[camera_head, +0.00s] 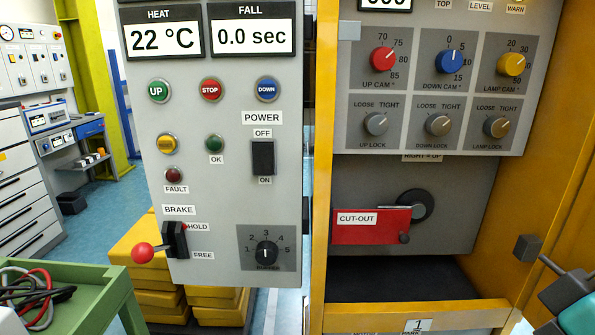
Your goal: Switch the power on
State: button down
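The power switch (263,157) is a black rocker on the grey control panel (225,210) in the head view. The word POWER and the label OFF are above it and the label ON is below it. I cannot tell from its face which way it is tipped. Dark grey-green rounded parts (572,300) at the lower right edge look like the end of my arm and gripper. They are cut off by the frame, well right of the switch and apart from it. Whether the gripper is open or shut does not show.
Push buttons, a brake lever with a red knob (143,253) and a damper dial (266,253) surround the switch. A yellow-framed cabinet (321,200) with knobs and a red CUT-OUT plate (371,228) stands right. A green cart (85,300) is at lower left.

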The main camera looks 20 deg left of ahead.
aim_at(263, 151)
jog(key=z, duration=1.35)
jog(key=k, duration=1.35)
jog(key=u, duration=0.75)
jog(key=i, duration=0.55)
